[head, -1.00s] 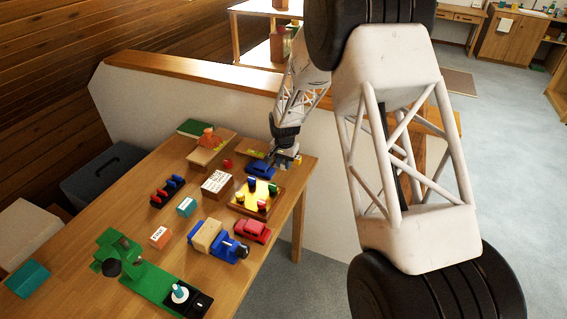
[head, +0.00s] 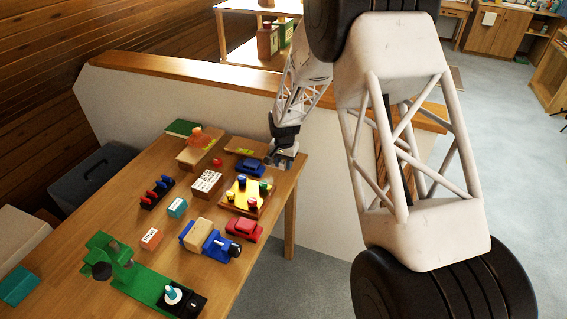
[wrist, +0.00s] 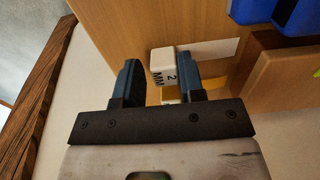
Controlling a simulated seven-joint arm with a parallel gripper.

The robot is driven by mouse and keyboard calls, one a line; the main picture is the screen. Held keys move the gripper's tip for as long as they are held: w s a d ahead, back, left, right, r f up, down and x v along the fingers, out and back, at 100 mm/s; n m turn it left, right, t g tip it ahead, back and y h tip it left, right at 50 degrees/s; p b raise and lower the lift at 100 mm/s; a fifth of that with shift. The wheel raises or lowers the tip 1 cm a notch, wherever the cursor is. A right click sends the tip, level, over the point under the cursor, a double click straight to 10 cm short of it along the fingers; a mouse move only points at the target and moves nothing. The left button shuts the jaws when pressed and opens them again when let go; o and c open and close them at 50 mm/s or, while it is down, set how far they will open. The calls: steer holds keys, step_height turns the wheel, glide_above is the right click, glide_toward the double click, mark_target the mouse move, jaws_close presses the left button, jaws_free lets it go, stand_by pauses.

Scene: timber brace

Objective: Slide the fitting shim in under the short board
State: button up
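My gripper (wrist: 156,82) points down at the table's far right end; its two dark fingers stand apart. A pale block marked "2 MM" (wrist: 163,62), seemingly a shim, shows between the fingers in the wrist view, close to the right finger; a small gap shows on the left. A yellow piece (wrist: 170,96) lies below it, partly hidden by my gripper. In the head view my gripper (head: 280,160) hides the block. A flat brown board with yellow marking (head: 242,146) lies left of my gripper; I cannot tell whether it is the short board.
Another board (head: 192,154) with an orange piece on it lies further left. A blue car (head: 251,168), a tray with coloured pegs (head: 234,205) and a red car (head: 244,229) stand nearby. The table edge is close to my gripper, and a low wall runs behind.

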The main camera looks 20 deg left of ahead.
steer(key=shift+r, duration=0.1)
steer(key=shift+r, duration=3.8)
